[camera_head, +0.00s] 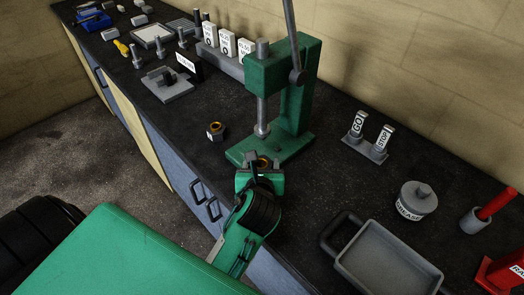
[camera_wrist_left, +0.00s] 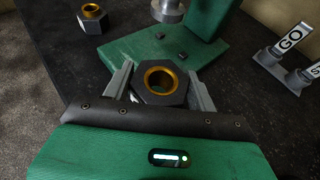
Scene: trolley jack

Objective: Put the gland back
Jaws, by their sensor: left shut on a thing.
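My left gripper (camera_head: 261,170) is shut on a dark hexagonal gland with a brass-coloured bore (camera_wrist_left: 160,79). The two grey fingers press on opposite sides of it, and its bore faces the wrist camera. In the head view only a bit of the brass shows between the fingers. The held gland is over or just in front of the green press base (camera_wrist_left: 147,45); I cannot tell if it touches anything. A second, similar hexagonal piece with a brass bore (camera_head: 216,131) stands on the bench to the left of the press; it also shows in the left wrist view (camera_wrist_left: 92,18). My right gripper is not in view.
The green press (camera_head: 294,90) stands behind the gripper, its grey ram (camera_head: 262,115) hanging above the base. To the right are GO and STOP gauges (camera_head: 368,135), a grease pot (camera_head: 416,200) and a grey tray (camera_head: 390,258). A grey block (camera_head: 168,87) lies further left.

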